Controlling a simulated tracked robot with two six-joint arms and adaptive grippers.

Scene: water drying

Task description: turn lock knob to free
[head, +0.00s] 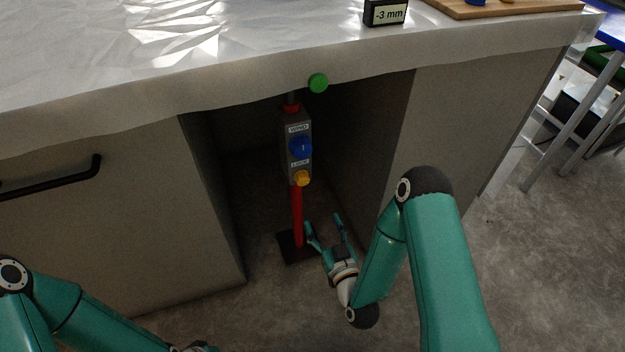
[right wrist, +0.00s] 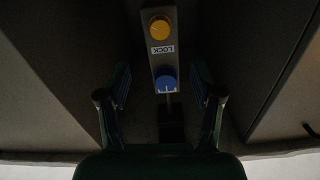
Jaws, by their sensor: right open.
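The lock knob is a yellow round knob (head: 303,178) at the lower end of a grey control box (head: 291,137), under a LOCK label. The yellow knob also shows at the top of the right wrist view (right wrist: 160,27), where the box appears upside down. A blue knob (head: 301,147) with a white mark sits above it under a WIND label. My right gripper (head: 324,222) is open and empty, lower than the yellow knob in the head view and apart from it. In the right wrist view its fingers are spread on either side of the blue knob (right wrist: 166,83).
The box is on a red post (head: 297,218) with a dark base plate, in the recess between cabinet panels. A white sheet-like top (head: 200,70) overhangs it, with a green round knob (head: 318,83) at its edge. A black door handle (head: 60,185) is at left.

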